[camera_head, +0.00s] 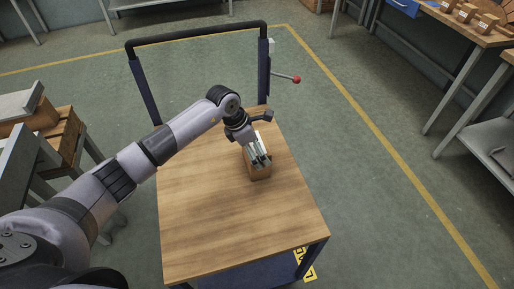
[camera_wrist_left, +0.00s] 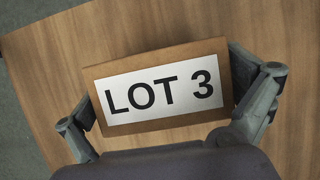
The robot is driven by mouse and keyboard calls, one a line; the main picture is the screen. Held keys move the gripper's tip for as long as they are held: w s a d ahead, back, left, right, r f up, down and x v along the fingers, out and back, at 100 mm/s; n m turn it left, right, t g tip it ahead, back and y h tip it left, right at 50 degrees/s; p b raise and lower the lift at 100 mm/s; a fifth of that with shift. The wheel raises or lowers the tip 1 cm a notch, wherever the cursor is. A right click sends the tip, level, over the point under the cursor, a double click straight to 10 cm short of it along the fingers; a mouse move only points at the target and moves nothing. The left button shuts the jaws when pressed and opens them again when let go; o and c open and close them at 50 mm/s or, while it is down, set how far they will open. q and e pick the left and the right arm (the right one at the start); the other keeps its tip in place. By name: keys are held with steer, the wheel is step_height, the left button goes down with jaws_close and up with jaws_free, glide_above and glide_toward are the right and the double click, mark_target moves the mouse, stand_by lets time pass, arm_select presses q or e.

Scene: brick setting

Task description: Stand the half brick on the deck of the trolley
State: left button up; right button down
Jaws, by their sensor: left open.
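The half brick (camera_head: 260,172) is a small orange-brown block standing on the wooden deck (camera_head: 228,220) of the trolley, right of the deck's middle. In the left wrist view the half brick (camera_wrist_left: 128,121) shows a white label reading "LOT 3" on the face toward the camera. My left gripper (camera_head: 258,161) is at the brick from above. In the left wrist view its fingers (camera_wrist_left: 162,108) are open, one on each side of the brick; a slight gap shows at the sides, though contact is hard to tell. My right gripper is not in view.
The trolley's dark push handle (camera_head: 197,34) rises at the far end, with a red-knobbed lever (camera_head: 296,79) beside it. A bench with several bricks (camera_head: 466,13) stands at top right. A wooden crate (camera_head: 66,135) is at left. Much of the deck is bare.

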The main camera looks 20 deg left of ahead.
arm_select(q)
steer(key=b+v, duration=0.1)
steer(key=v, duration=1.1)
steer(key=shift+d+f, duration=0.1)
